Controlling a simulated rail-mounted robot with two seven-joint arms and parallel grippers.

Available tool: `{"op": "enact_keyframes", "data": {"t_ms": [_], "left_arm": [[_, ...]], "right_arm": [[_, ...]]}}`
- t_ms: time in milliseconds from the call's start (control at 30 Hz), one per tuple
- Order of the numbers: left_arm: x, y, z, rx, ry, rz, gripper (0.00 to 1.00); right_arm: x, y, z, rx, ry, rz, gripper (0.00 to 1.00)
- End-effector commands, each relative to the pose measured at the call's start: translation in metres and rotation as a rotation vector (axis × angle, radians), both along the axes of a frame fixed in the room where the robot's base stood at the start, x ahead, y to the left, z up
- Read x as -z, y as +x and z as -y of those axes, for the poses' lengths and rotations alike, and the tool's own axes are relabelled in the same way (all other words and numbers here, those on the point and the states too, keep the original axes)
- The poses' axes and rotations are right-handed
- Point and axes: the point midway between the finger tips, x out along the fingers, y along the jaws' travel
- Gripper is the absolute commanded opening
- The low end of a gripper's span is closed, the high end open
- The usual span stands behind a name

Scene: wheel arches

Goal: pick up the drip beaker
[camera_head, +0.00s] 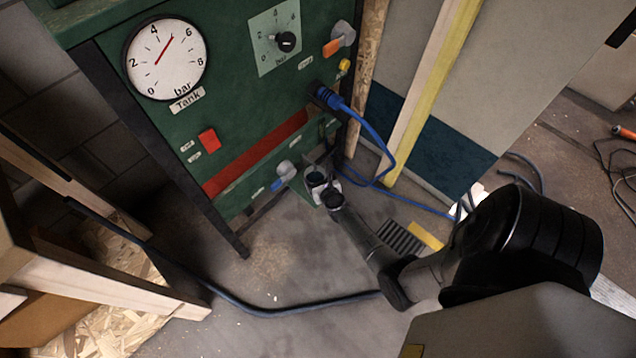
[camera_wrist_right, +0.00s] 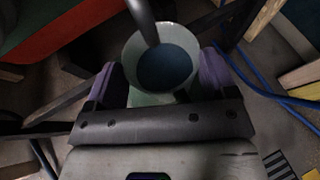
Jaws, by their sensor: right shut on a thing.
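The drip beaker (camera_wrist_right: 165,66) is a pale, round, open-topped vessel with a dark blue inside, seen from above in the right wrist view. My right gripper (camera_wrist_right: 163,85) is shut on it, with a purple-grey finger at each side. A grey pipe (camera_wrist_right: 143,20) reaches over the beaker's mouth in that view. In the head view the beaker (camera_head: 315,177) is small and partly hidden by my right gripper (camera_head: 323,188), low by the green panel's lower edge. I cannot tell whether the beaker touches its support. My left gripper is out of view.
The green panel (camera_head: 235,110) carries a Tank gauge (camera_head: 166,60), a knob (camera_head: 285,42) and a grey-and-blue valve (camera_head: 284,172). A blue hose (camera_head: 372,130) loops right of the beaker. A dark hose (camera_head: 270,309) crosses the floor. A floor grate (camera_head: 402,240) lies beside my arm.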

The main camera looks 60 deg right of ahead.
Motion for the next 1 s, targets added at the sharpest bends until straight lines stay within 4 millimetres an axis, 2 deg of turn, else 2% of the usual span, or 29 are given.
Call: {"op": "enact_keyframes", "data": {"t_ms": [33, 233, 467, 667, 967, 1000], "left_arm": [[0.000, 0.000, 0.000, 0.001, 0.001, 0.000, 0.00], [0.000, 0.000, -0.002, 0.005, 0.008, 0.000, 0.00], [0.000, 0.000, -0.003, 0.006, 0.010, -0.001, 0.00], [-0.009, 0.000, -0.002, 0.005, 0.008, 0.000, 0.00], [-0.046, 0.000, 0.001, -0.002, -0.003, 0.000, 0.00], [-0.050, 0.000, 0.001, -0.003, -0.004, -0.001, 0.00]], "right_arm": [[0.000, 0.000, 0.000, 0.000, 0.000, 0.000, 0.59], [0.000, 0.000, 0.000, 0.000, 0.000, 0.000, 0.41], [-0.001, 0.000, 0.000, 0.000, 0.000, 0.000, 0.40], [-0.010, 0.000, 0.000, 0.000, 0.001, 0.001, 0.40], [-0.048, 0.001, 0.000, 0.001, 0.001, 0.001, 0.40], [-0.052, -0.006, 0.003, 0.001, -0.001, -0.002, 0.40]]}}
